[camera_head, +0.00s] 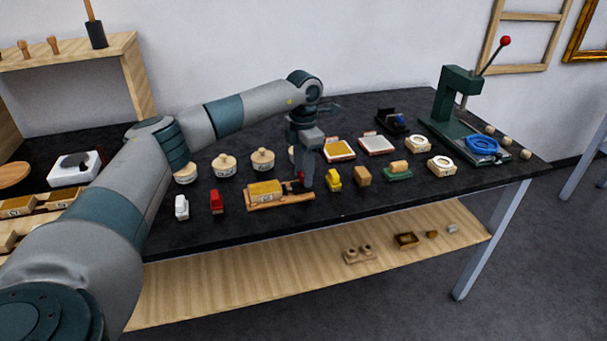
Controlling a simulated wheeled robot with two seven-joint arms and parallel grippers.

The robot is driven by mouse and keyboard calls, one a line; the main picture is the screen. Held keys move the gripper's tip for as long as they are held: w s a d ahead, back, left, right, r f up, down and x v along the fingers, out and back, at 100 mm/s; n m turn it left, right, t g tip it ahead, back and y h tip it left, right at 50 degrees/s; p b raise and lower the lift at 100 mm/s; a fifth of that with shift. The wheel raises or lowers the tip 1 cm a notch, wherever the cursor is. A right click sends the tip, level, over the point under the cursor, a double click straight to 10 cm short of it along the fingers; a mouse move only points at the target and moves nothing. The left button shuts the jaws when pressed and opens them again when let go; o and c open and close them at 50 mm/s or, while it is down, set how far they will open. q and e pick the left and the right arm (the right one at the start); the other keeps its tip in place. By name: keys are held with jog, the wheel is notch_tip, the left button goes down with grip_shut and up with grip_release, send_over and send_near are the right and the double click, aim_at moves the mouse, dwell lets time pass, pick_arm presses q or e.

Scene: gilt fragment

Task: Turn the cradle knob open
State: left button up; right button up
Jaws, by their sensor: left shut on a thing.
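The cradle (282,200) is a low wooden holder near the front edge of the black table, with a yellowish block (264,190) lying in it. A small red knob (301,176) shows at its right end, partly covered by my gripper. My left gripper (304,183) points straight down over that end, with its fingers around the knob. It is shut on the knob. The knob's exact turn angle is too small to tell. My right gripper is not in view.
Several lidded round pots, including one (262,160), stand behind. A green lever press (457,105) stands at the back right.

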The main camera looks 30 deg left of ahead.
pick_arm(q)
jog(key=shift+m, duration=1.1)
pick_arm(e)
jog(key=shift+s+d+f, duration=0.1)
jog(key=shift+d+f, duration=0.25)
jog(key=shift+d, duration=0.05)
pick_arm(q)
jog(key=shift+r, duration=0.1)
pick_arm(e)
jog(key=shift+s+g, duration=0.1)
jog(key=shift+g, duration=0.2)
pick_arm(q)
jog(key=o, duration=1.1)
jog(key=shift+r+b, duration=0.35)
jog(key=shift+r, duration=0.1)
notch_tip(320, 180, up, 16)
jog(key=shift+r+b, duration=0.2)
jog(key=shift+b, duration=0.85)
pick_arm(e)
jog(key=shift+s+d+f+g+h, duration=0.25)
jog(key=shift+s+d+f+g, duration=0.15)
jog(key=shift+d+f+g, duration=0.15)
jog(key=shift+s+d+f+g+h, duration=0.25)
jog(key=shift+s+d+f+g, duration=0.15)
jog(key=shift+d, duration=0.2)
